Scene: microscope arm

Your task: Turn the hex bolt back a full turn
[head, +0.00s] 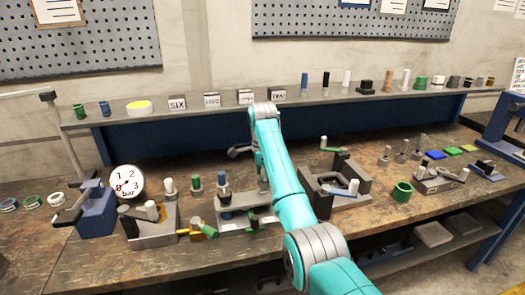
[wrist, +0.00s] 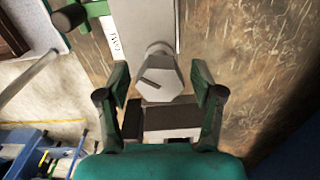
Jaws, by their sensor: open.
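The hex bolt (wrist: 163,82) shows in the wrist view as a light grey six-sided head on a round shank, with a dark line mark on its face. It stands on a grey plate (wrist: 144,20). My gripper (wrist: 160,86) is open, with one green finger on each side of the bolt head. A gap shows between each finger and the head, so the bolt is not gripped.
A fixture with a lever (head: 150,230) and a round gauge (head: 126,183) stand to the left. A dark open fixture (head: 335,188) stands close on the right, with a green ring (head: 402,191) beyond it. A shelf (head: 300,100) with several small items runs behind.

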